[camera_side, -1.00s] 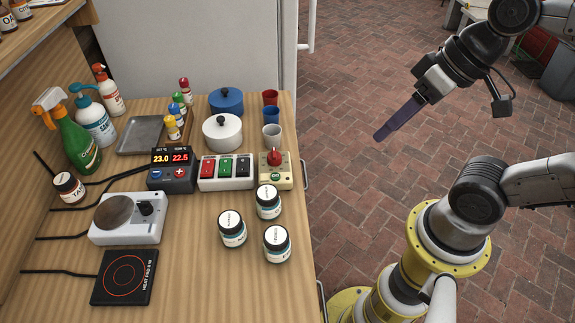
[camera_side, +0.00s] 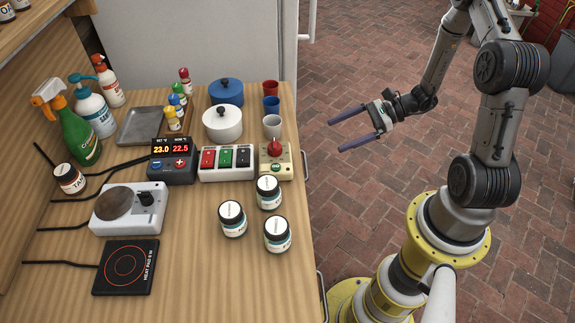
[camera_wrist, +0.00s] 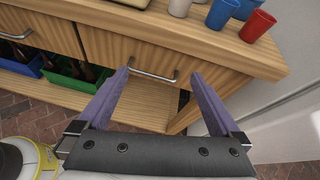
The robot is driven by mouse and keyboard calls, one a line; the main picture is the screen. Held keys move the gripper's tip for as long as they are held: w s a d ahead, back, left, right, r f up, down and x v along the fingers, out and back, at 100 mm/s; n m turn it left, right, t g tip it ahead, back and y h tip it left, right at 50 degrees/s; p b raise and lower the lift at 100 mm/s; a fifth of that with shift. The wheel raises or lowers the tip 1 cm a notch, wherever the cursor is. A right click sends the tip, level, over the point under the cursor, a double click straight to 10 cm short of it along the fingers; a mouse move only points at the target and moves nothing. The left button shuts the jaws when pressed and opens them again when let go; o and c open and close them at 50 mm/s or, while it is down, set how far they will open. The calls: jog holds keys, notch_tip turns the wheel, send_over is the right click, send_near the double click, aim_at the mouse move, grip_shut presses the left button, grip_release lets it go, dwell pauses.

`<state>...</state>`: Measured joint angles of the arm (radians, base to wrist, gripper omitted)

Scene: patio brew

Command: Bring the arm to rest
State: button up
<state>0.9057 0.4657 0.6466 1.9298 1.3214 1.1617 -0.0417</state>
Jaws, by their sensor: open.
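My gripper (camera_side: 355,127) is open and empty, with two purple fingers spread apart. In the side view it hangs over the brick floor, to the right of the wooden table (camera_side: 190,270) and apart from it. In the wrist view my gripper (camera_wrist: 160,92) points at the table's drawer front (camera_wrist: 140,52), with a metal handle between the fingertips. No object is between the fingers.
Red, blue and white cups (camera_side: 271,107) stand near the table's right edge. A white fridge (camera_side: 190,45) stands behind. The floor around my gripper is clear.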

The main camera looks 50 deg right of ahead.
jog(key=s+d+f+m+t, duration=0.1)
jog(key=s+d+f+m, duration=0.1)
jog(key=s+f+m, duration=0.15)
jog(key=x, duration=1)
jog(key=shift+w+d+f+n+h, duration=0.25)
jog(key=shift+n+h, duration=0.05)
jog(key=shift+n, duration=0.15)
